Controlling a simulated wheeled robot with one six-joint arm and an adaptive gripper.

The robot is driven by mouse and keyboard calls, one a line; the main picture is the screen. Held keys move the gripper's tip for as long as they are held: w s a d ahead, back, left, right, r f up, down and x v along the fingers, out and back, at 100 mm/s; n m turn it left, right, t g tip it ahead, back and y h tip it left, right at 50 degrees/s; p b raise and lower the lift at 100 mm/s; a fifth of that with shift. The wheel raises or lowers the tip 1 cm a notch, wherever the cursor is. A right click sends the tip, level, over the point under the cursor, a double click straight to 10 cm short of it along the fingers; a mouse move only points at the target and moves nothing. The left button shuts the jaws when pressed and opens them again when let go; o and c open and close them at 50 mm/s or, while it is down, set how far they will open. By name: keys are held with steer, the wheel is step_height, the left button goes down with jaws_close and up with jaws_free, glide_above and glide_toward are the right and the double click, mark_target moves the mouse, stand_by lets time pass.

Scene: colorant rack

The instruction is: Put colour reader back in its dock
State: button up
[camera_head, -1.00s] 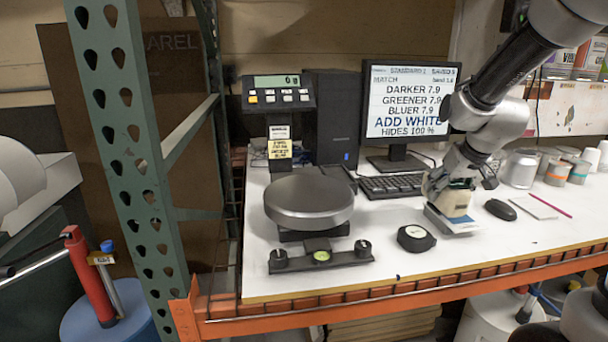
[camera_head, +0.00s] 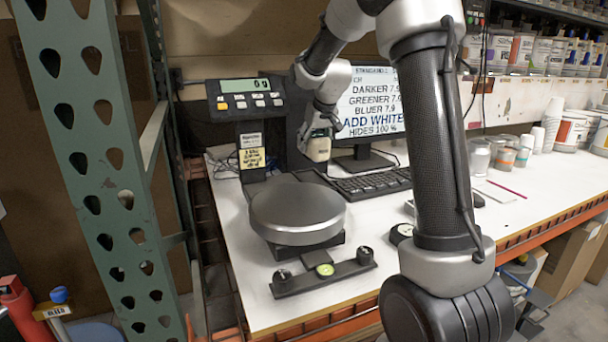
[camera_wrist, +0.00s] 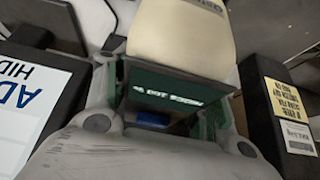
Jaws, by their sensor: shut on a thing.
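The colour reader (camera_head: 318,148), a cream block with a dark screen, is held in the air between the scale's display post and the monitor. In the wrist view the reader (camera_wrist: 180,35) fills the top middle, with small lettering on its screen. My gripper (camera_head: 322,130) is shut on it; in the wrist view the gripper's (camera_wrist: 165,112) green-edged fingers lie either side of the screen end. I cannot make out the dock for certain; a small grey piece (camera_head: 408,207) shows on the bench left of my arm, mostly hidden by it.
The scale pan (camera_head: 297,212) stands left of centre, below its display (camera_head: 246,98). The monitor (camera_head: 372,105) and keyboard (camera_head: 370,184) are close behind and right. A black bar with knobs (camera_head: 325,271) lies at the bench front. Cups and cans (camera_head: 505,155) stand right.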

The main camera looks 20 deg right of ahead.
mark_target(322, 137)
steer(key=shift+f, duration=4)
steer(key=o, duration=1.7)
steer(key=shift+f, duration=0.2)
steer(key=shift+r, duration=0.2)
steer(key=v, duration=1.1)
steer(key=shift+s+r, duration=0.15)
steer(key=shift+r, duration=0.1)
steer(key=s+a+r, duration=0.1)
steer(key=s+r, duration=0.1)
steer(key=s, duration=0.5)
steer(key=s+a+r, duration=0.1)
steer(key=s+r, duration=0.1)
steer(key=s, duration=0.6)
steer(key=shift+g, duration=0.9)
steer(key=s+f, duration=0.1)
steer(key=s, duration=0.5)
steer(key=s+f, duration=0.1)
steer(key=s, duration=0.6)
steer(key=s+f, duration=0.1)
steer(key=s, duration=0.6)
steer(key=shift+s+a+f, duration=0.25)
steer(key=shift+a+f, duration=0.15)
